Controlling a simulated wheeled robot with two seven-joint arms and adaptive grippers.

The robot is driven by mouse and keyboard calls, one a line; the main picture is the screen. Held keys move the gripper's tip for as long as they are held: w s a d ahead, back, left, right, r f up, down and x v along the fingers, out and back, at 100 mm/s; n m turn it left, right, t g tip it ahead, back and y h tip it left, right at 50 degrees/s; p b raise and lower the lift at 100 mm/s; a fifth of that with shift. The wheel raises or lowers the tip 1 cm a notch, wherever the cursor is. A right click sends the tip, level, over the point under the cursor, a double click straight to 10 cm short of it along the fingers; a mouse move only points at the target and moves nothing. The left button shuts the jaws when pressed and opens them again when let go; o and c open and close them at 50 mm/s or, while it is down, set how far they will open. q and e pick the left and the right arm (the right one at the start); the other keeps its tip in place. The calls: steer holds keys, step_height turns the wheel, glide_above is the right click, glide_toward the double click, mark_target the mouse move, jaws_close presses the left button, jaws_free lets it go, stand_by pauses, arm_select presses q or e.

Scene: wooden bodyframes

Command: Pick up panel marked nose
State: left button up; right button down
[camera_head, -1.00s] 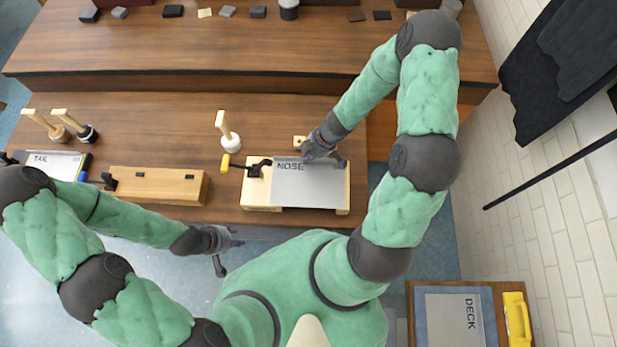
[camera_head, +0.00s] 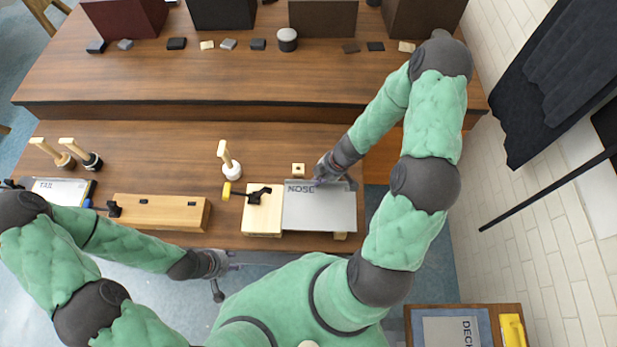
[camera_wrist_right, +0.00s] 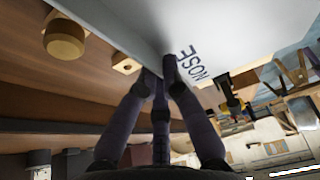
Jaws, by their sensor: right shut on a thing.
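The grey panel marked NOSE (camera_head: 322,212) is at the right part of the light wooden block (camera_head: 261,222), whose left part shows bare beside it. My right gripper (camera_head: 324,178) is shut on the panel's far edge, next to the lettering. In the right wrist view, the fingers (camera_wrist_right: 161,78) close on the edge of the pale panel (camera_wrist_right: 215,35). The panel seems slightly raised and shifted off the block, but its underside is hidden. My left gripper (camera_head: 228,281) is open and empty in front of the table's near edge.
A black clamp (camera_head: 259,195) sits on the block. A white-based brush (camera_head: 230,165) and a small wooden piece (camera_head: 298,169) stand behind. A long wooden block (camera_head: 160,212) and the TAIL panel (camera_head: 60,190) lie left. The DECK panel (camera_head: 450,331) lies lower right.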

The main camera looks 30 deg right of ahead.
steer(key=s+d+p, duration=0.4)
steer(key=s+d, duration=0.3)
steer(key=d, duration=0.4)
steer(key=shift+s+d, duration=0.15)
steer(key=shift+d, duration=0.1)
